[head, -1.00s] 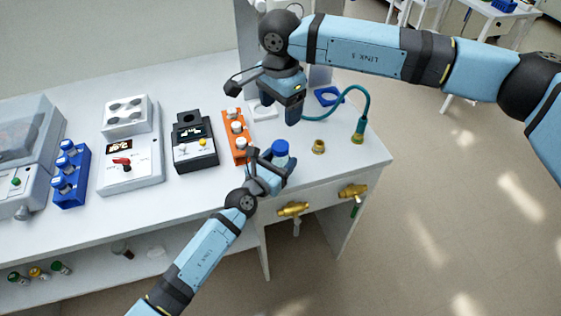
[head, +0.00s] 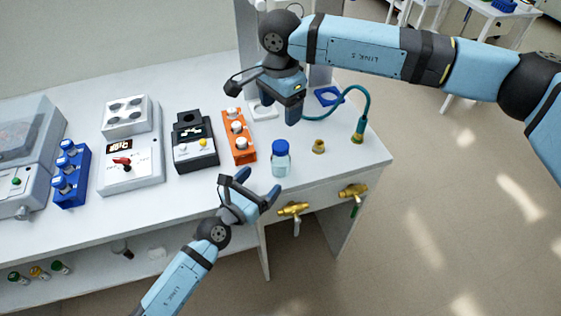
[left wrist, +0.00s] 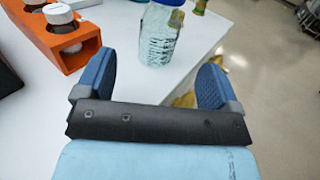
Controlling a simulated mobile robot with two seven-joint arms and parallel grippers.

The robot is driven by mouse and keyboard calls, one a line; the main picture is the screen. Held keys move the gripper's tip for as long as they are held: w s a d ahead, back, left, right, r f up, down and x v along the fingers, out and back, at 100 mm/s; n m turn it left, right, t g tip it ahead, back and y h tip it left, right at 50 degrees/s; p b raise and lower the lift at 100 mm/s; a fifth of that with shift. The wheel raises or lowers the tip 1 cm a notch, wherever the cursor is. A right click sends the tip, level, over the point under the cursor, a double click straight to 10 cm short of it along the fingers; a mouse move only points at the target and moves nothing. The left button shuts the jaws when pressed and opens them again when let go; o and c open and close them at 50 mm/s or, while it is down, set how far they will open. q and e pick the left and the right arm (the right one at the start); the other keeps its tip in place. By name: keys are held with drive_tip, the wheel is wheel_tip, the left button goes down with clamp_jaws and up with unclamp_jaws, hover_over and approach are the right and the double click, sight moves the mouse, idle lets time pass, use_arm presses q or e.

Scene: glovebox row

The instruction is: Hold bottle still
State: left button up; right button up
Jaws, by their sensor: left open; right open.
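A clear bottle (head: 281,164) with a blue cap stands upright near the bench's front edge, right of the orange rack. It also shows in the left wrist view (left wrist: 160,36), beyond the fingers and roughly between them, its cap partly cut off by the top edge. My left gripper (head: 257,188) is open and empty, in front of the bottle and apart from it. My right gripper (head: 272,107) is open and empty above the back of the bench, behind the bottle.
The orange rack (head: 239,146) with several white-capped bottles is left of the bottle. A brass fitting (head: 318,146) and a teal hose (head: 366,103) stand to the right. Brass valves (head: 292,209) stick out from the bench front. A black device (head: 194,148) stands further left.

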use_arm(q)
drive_tip(key=shift+v, duration=2.3)
